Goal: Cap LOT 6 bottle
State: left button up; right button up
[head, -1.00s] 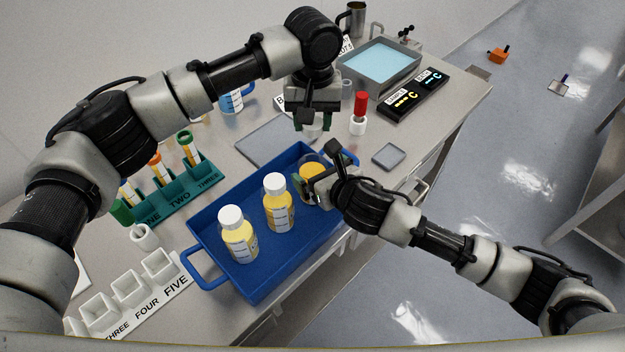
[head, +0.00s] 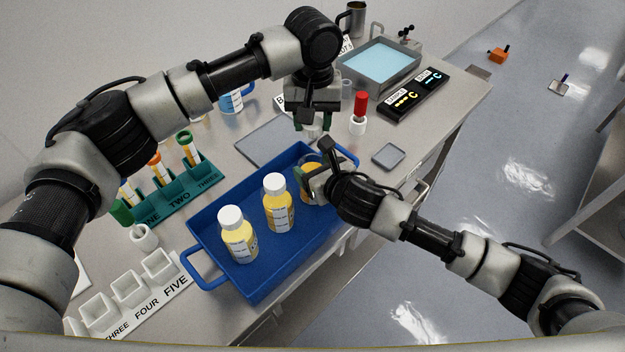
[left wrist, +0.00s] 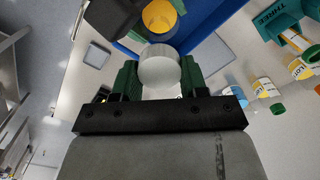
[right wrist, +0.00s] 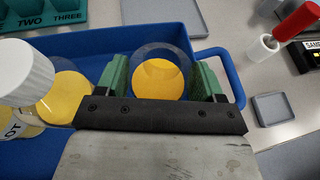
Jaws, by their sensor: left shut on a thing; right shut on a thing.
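My left gripper (head: 313,118) is shut on a white cap (left wrist: 160,68), held above the far end of the blue tray. The cap also shows below its fingers in the head view (head: 313,131). My right gripper (head: 318,183) is shut on an uncapped clear bottle of yellow liquid (right wrist: 160,78) at the tray's far right end. The bottle's open mouth shows between the green fingers in the right wrist view. Its label is hidden, so I cannot read the lot. The cap is apart from the bottle.
Two white-capped yellow bottles (head: 278,205) (head: 238,238) stand in the blue tray (head: 270,280). A teal rack (head: 180,200) with tubes is at left, and white numbered holders (head: 130,295) at lower left. A red-topped item (head: 360,110) and a small grey dish (head: 389,155) are at right.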

aim_at(313, 152)
pick_arm(q)
jog(key=shift+f, duration=2.5)
pick_arm(e)
jog(key=shift+c, duration=0.2)
pick_arm(q)
jog(key=shift+f, duration=0.1)
jog(key=shift+f, duration=0.8)
jog(key=shift+f, duration=0.55)
pick_arm(e)
jog(key=c, duration=0.5)
pick_arm(q)
jog(key=m, duration=0.3)
jog(key=shift+d, duration=0.1)
pick_arm(e)
jog(key=shift+o, duration=0.2)
pick_arm(q)
jog(key=o, duration=0.9)
jog(key=shift+s, duration=0.1)
